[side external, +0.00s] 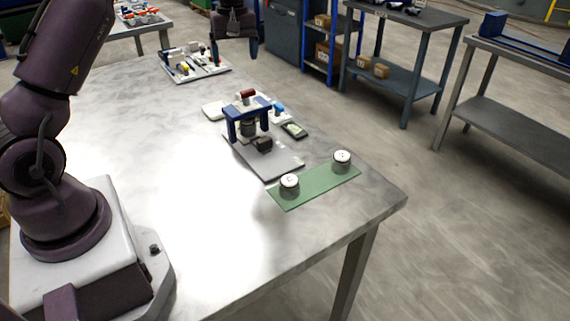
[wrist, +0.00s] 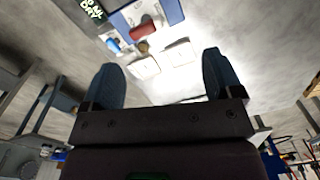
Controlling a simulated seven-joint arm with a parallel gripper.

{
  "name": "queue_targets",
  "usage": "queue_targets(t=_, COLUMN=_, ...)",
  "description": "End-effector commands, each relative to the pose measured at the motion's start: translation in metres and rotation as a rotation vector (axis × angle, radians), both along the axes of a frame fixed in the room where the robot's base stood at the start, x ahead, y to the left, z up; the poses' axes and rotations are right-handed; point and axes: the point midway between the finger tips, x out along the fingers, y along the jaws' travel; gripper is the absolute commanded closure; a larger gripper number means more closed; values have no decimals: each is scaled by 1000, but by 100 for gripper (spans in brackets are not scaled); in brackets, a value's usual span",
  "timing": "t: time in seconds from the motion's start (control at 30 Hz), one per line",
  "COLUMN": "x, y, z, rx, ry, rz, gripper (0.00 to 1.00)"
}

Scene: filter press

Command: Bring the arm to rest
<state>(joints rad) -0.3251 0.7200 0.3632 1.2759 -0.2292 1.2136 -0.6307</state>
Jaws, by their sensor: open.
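My gripper (side external: 234,48) is at the top of the side external view, raised above the far end of the table. In the wrist view my gripper (wrist: 162,88) shows two dark blue fingers spread wide with nothing between them. The blue press frame (side external: 247,112) stands on a grey base plate (side external: 283,164) with a dark cylinder (side external: 248,128) under it. Part of the press shows at the top of the wrist view, with a red handle (wrist: 141,32). Two white-topped canisters (side external: 289,183) (side external: 341,158) stand upright on a green mat (side external: 316,186), apart from each other.
A tray (side external: 201,73) with small parts lies at the table's far end near my gripper. A dark display block (side external: 294,130) sits right of the press. The left and front of the table (side external: 170,180) are bare. Shelves and side tables (side external: 408,20) stand beyond it.

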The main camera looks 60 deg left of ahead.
Motion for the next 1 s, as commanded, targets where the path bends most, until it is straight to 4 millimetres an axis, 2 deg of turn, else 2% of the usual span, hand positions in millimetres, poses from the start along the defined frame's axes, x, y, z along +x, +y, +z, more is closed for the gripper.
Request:
queue_targets(t=0.27, x=-47, y=-77, z=42, rx=-16, ry=-82, rz=-407, gripper=15)
queue_targets(t=0.43, x=-89, y=-137, z=69, rx=13, ry=-156, rz=-695, gripper=15)
queue_targets(t=0.6, x=-138, y=-190, z=85, rx=76, ry=-227, rz=-961, gripper=15)
queue_targets(t=0.8, x=-194, y=-234, z=91, rx=183, ry=-311, rz=-1195, gripper=15)
queue_targets(t=0.9, x=-213, y=-246, z=93, rx=230, ry=-352, rz=-1251, gripper=15)
queue_targets(t=1.0, x=-223, y=-254, z=98, rx=267, ry=-392, rz=-1283, gripper=15)
